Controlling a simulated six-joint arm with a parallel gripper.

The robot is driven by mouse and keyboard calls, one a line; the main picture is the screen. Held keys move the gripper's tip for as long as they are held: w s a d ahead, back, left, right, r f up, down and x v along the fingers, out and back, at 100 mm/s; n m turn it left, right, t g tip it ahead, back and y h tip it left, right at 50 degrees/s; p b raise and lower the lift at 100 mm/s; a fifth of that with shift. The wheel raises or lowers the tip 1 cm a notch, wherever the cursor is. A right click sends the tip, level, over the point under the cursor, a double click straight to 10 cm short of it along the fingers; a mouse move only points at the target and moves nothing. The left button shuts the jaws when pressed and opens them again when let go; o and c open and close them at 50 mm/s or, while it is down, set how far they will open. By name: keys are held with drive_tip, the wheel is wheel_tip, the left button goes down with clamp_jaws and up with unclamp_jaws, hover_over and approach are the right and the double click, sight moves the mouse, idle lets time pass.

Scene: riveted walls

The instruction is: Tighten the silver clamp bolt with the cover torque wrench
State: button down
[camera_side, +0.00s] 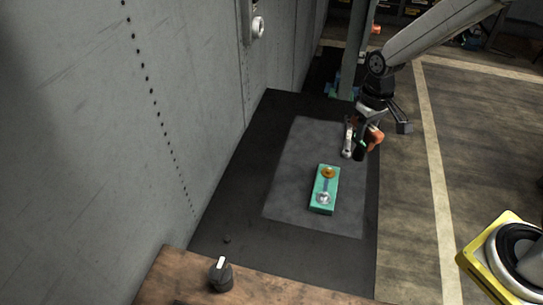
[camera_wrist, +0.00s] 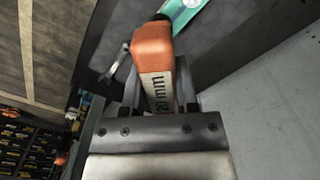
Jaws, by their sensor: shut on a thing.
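My gripper (camera_side: 366,134) is above the far right part of the grey mat, shut on an orange-ended tool (camera_wrist: 153,45) marked "20 mm". The marking shows between the fingers in the wrist view (camera_wrist: 158,88). I cannot read the name of this tool as the cover torque wrench. A teal block (camera_side: 316,201) lies on the mat, nearer the side camera than my gripper. It bears an orange round part (camera_side: 327,173) at its far end and a silver bolt (camera_side: 323,198) at its near end. The held tool is apart from the block. The tool's lower end is unclear.
A silver tool (camera_side: 348,138) shows just left of my gripper; it may be the one at left in the wrist view (camera_wrist: 114,62). The grey mat (camera_side: 285,190) is clear around the block. A riveted wall (camera_side: 190,90) stands left. A wooden surface with a black knob (camera_side: 221,275) is in front.

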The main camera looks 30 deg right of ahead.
drive_tip(key=w+a+f, duration=0.1)
drive_tip(key=w+a, duration=0.1)
drive_tip(key=a, duration=0.5)
drive_tip(key=shift+m, duration=0.3)
drive_tip(key=shift+f, duration=0.3)
wheel_tip(320, 180, down, 11)
drive_tip(key=shift+f, duration=0.15)
idle(1.1)
drive_tip(key=shift+f, duration=1.25)
idle(1.7)
drive_tip(key=shift+m, duration=1.2)
